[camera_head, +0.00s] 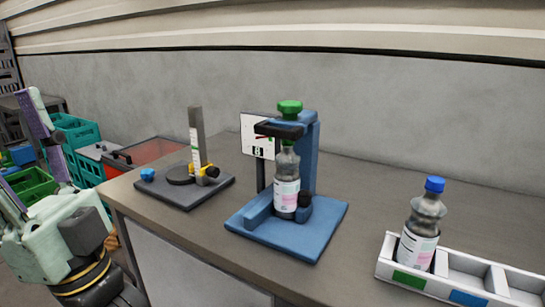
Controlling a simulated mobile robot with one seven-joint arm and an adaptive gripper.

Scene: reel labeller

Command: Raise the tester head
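The tester stands on the bench with a blue base plate (285,238) and a blue upright column (309,150). A green knob (289,107) tops it. The dark tester head (279,130) sits low over a labelled bottle (286,182) held upright in the tester. The head hides the bottle's top, and I cannot tell whether they touch. A white dial panel (257,136) with a red mark is to the left of the head.
A grey-based gauge stand (184,192) is left of the tester on the bench. A white tray (384,268) at right holds a blue-capped bottle (420,228) and has empty compartments. Teal crates (78,136) stand behind my arm. A wall bounds the bench's back.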

